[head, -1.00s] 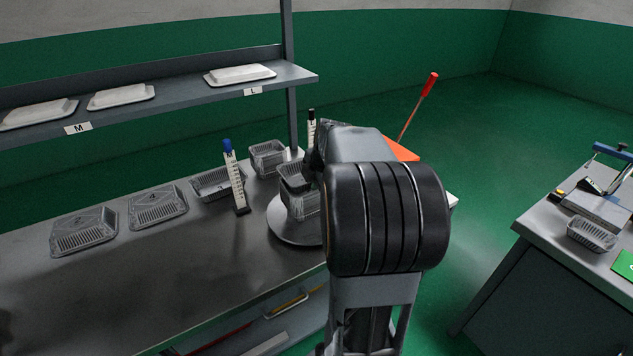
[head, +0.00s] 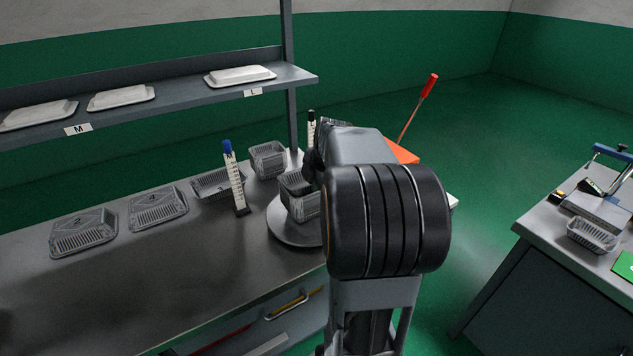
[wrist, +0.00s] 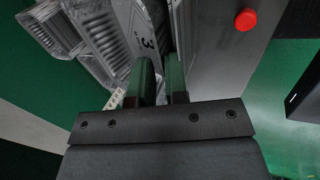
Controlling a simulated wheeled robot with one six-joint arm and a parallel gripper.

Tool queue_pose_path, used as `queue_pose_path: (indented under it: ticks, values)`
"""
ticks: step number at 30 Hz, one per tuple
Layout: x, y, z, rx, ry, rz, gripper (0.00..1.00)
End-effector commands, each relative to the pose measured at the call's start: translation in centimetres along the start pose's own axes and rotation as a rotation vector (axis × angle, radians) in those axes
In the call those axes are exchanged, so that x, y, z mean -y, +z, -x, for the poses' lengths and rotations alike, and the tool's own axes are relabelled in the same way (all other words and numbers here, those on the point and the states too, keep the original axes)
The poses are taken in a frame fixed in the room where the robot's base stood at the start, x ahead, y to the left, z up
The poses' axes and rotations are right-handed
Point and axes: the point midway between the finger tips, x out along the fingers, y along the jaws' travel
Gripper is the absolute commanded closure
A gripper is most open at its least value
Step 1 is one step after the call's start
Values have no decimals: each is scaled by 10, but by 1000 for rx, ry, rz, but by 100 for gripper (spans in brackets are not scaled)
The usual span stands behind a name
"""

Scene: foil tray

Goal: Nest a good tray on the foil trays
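A grey foil tray (head: 295,181) sits low on the foil tray stack (head: 306,208), which stands on a round plate (head: 287,233). In the head view my arm hides the right part of the tray and my gripper. In the wrist view my gripper (wrist: 161,68) has its two fingers close together, with a thin foil wall between them. A foil tray surface marked 3 (wrist: 120,35) lies just left of the fingers. Whether the upper tray is fully seated cannot be told.
Blue-topped (head: 234,178) and black-topped (head: 311,128) posts stand near the plate. Foil trays (head: 267,160), (head: 211,184), (head: 158,208) and (head: 83,232) rest on the bench. A shelf (head: 180,97) holds white trays. Another foil tray (head: 592,236) is on the right table. The bench front is clear.

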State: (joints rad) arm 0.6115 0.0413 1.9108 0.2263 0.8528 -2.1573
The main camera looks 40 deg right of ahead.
Motion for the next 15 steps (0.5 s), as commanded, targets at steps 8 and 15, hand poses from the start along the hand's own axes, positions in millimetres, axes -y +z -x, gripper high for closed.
queue_pose_path:
  ticks: [8,15]
  values:
    - [0,0,0,0,0,0,67]
    - [0,0,5,1,1,0,67]
